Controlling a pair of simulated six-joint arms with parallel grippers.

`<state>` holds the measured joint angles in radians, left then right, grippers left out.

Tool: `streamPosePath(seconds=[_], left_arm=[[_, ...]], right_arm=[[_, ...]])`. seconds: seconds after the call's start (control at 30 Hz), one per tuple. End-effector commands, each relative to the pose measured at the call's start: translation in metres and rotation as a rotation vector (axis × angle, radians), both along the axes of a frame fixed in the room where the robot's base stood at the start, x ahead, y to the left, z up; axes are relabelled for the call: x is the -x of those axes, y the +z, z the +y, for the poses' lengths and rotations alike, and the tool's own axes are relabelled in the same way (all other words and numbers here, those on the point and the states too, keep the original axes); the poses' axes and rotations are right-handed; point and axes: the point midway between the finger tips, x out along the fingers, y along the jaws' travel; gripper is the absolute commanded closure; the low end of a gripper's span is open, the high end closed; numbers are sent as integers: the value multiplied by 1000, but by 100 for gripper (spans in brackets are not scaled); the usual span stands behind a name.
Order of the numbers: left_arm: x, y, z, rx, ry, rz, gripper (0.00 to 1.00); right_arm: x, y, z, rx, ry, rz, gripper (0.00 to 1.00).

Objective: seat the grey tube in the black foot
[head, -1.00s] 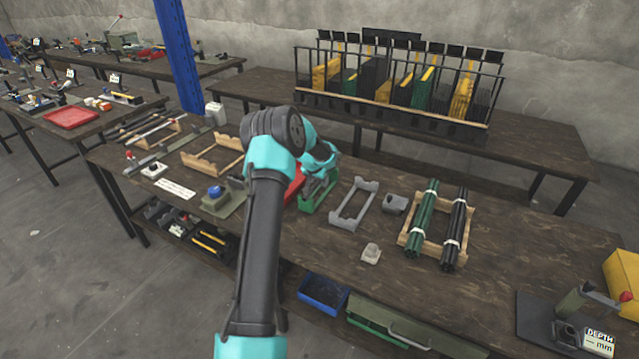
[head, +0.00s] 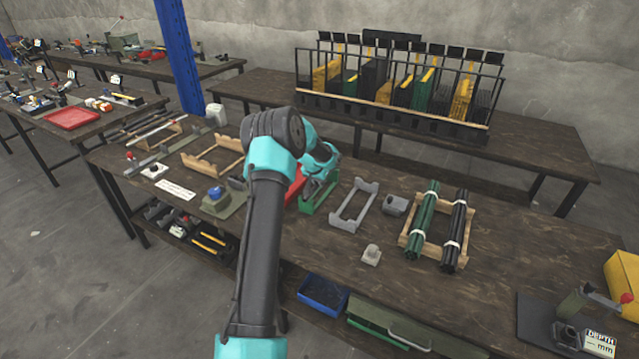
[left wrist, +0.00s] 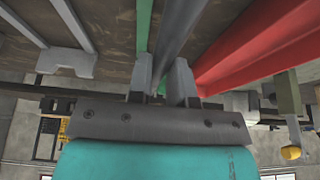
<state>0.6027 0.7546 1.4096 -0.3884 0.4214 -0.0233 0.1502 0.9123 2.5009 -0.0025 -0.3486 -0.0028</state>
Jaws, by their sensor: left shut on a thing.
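My left gripper (head: 315,191) is over the green tray (head: 322,203) near the middle of the bench. In the left wrist view its two grey fingers (left wrist: 165,72) are shut on a dark grey tube (left wrist: 180,32), which runs away from the camera between them. The arm hides most of the tube in the head view. A strip of green (left wrist: 143,22) shows beside the tube in the left wrist view. I cannot pick out the black foot with certainty in either view. My right gripper is not in view.
A red tray (head: 294,187) lies close left of the gripper. A grey cradle (head: 343,219) and small grey blocks stand right of it, then a wooden rack (head: 424,242) with green and black tube bundles.

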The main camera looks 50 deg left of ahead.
Motion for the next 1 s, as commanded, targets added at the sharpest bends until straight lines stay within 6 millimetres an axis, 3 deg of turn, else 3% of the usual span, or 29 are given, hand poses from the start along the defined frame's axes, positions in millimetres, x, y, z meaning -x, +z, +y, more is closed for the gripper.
streamPosePath(seconds=[0.17, 0.47, 1.0], left_arm=[[0, 6, 0, -1, 0, -2, 100], [-1, 38, 0, -1, -1, -4, 100], [50, 42, -56, 0, -4, 1, 100]], right_arm=[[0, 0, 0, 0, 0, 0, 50], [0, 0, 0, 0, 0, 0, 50], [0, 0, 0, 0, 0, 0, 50]])
